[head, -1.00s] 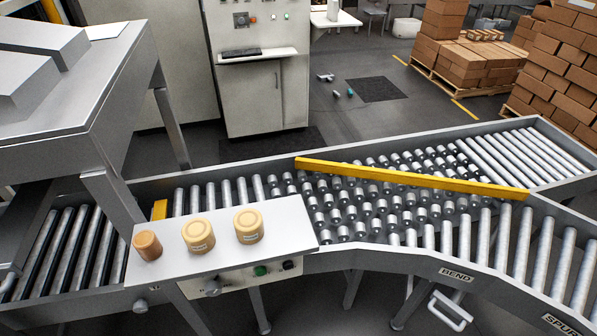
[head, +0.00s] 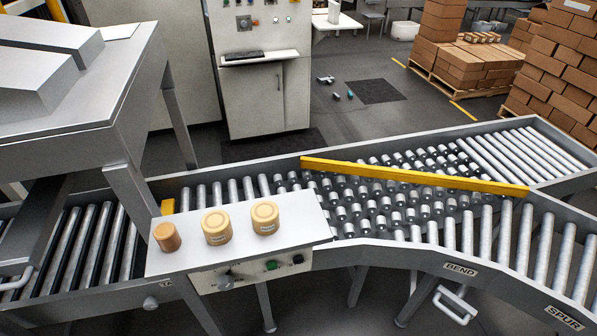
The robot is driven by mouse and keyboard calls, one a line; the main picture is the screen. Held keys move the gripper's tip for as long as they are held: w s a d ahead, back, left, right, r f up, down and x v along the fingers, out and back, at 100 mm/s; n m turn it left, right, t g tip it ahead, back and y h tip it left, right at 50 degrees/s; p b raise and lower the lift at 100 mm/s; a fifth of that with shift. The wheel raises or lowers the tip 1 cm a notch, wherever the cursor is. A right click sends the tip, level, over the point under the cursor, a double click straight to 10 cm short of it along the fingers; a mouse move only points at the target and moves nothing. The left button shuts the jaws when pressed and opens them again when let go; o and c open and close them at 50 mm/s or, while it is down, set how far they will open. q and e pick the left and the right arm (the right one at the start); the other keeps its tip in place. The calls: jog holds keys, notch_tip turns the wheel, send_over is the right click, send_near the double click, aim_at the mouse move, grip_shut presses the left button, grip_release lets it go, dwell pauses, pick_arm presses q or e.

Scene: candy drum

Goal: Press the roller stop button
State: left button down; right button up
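A small control panel (head: 250,272) sits under the front edge of a white shelf on the conveyor's near side. It carries a grey knob (head: 226,282) at its left, a green button (head: 271,265) and a dark button (head: 297,259) at its right. I cannot read any label on it, so I cannot tell which control is the roller stop button. Neither of my grippers shows in the head view.
The white shelf (head: 290,232) holds two cream tubs (head: 216,227) and a brown one (head: 167,237). A yellow bar (head: 410,175) crosses the roller conveyor. A grey cabinet (head: 262,95) with other buttons stands behind; stacked boxes (head: 470,65) stand at back right.

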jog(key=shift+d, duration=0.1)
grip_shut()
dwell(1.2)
